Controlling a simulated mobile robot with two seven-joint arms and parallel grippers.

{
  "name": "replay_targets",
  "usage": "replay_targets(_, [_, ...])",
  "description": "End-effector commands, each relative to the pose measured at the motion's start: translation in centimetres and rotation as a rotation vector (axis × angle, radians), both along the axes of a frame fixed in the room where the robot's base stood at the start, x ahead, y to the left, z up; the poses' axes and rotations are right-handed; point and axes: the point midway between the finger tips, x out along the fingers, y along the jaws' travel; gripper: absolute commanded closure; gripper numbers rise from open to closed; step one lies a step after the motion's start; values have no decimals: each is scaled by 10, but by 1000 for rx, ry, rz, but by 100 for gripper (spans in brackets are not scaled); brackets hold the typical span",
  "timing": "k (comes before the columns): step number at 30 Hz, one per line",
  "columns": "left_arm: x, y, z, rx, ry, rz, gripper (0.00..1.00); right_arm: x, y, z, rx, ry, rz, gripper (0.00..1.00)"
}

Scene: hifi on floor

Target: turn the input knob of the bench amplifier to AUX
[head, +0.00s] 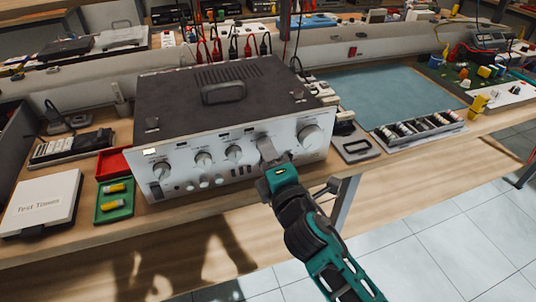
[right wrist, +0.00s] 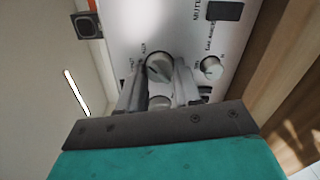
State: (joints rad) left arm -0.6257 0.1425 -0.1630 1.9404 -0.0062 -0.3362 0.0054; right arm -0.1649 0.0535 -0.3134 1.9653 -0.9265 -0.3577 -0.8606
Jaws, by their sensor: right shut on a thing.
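The bench amplifier (head: 225,95) stands on the wooden bench, with a black top and a silver front panel carrying a row of knobs. My right gripper (head: 267,150) reaches the right part of this panel, left of the large end knob (head: 310,136). In the right wrist view, its two fingers (right wrist: 160,95) are shut on the sides of a round silver input knob (right wrist: 159,66). An AUX label is printed just above and left of this knob. The knob's exact pointer direction is hard to read. My left gripper is out of view.
A smaller knob (right wrist: 211,67) sits close to the right finger in the wrist view. A green tray (head: 114,200) and a white Test Tones box (head: 40,203) lie left of the amplifier. A grey parts tray (head: 420,131) and blue mat (head: 385,95) lie right.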

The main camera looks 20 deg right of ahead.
Motion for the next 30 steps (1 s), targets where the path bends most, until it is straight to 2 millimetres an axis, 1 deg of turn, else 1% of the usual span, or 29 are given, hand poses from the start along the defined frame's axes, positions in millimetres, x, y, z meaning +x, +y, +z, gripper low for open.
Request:
replay_targets(9, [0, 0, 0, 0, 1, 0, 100, 0, 0, -1, 84, 5, 1, 97])
replay_targets(22, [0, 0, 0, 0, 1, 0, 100, 0, 0, -1, 94, 5, 1, 97])
replay_targets(23, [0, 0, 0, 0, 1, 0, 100, 0, 0, -1, 94, 5, 1, 66])
replay_targets(30, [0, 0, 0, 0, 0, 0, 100, 0, 0, 0, 92, 4, 1, 43])
